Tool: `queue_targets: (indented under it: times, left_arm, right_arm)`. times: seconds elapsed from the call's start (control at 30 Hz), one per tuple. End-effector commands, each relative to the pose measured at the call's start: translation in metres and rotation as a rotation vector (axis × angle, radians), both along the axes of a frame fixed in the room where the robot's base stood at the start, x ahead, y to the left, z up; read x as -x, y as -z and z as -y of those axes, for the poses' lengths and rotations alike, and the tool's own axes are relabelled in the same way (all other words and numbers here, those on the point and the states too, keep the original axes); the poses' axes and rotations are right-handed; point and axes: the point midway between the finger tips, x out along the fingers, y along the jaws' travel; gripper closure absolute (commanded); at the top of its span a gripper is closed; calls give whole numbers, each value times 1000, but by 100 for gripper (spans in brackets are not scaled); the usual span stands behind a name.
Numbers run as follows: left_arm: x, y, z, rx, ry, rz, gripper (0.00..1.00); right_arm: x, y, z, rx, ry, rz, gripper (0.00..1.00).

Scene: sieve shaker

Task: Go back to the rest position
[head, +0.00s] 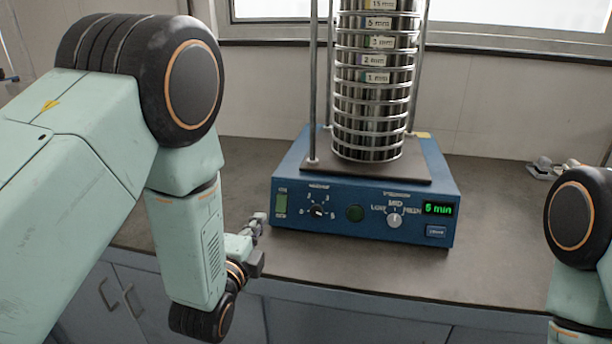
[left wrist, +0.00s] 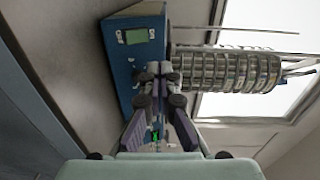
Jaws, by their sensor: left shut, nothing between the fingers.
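The blue sieve shaker (head: 350,232) stands on the dark counter, with a stack of metal sieves (head: 372,110) upright on its top plate. Its front panel has knobs, a green button and a display reading 5 min. My left gripper (head: 260,222) is shut and empty, just left of the shaker's front left corner in the head view. In the left wrist view the shut fingers (left wrist: 160,72) show in front of the blue shaker body (left wrist: 120,60), with the sieve stack (left wrist: 230,70) to the right.
The counter (head: 500,240) is bare to the right of the shaker. Metal rods (head: 313,80) rise beside the sieves. A window (head: 520,15) is behind, and cabinet doors (head: 120,290) are below the counter.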

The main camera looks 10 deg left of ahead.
Motion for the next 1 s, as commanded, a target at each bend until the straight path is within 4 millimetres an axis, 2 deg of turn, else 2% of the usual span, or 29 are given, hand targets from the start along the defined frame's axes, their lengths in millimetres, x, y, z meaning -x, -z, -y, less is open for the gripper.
queue_targets:
  times: [0.07,0.17,0.27,0.37,0.47,0.6,0.67,0.7,0.8,0.9,1.0]
  left_arm:
    - [0,3,0,61,-5,-18,100]
    - [4,20,-1,215,-23,-100,100]
    - [18,49,-4,414,-74,-234,100]
    - [42,86,-10,613,-170,-390,100]
    - [80,128,-17,805,-312,-555,100]
    - [152,186,-26,1033,-580,-776,100]
    - [187,206,-29,1104,-704,-856,100]
    - [210,218,-31,1143,-788,-903,100]
    - [271,240,-34,1206,-993,-1013,100]
    - [324,253,-36,1213,-1146,-1103,100]
    - [362,260,-37,1193,-1227,-1167,100]
  right_arm:
    - [0,0,0,0,0,0,60]
    - [0,0,0,0,0,0,60]
    - [0,0,0,0,0,0,60]
    - [0,0,0,0,0,0,60]
    - [0,0,0,0,0,0,60]
    - [0,0,0,0,0,0,60]
    - [0,0,0,0,0,0,60]
    - [0,0,0,0,0,0,60]
    - [0,0,0,0,0,0,60]
    - [0,0,0,0,0,0,60]
    - [0,0,0,0,0,0,60]
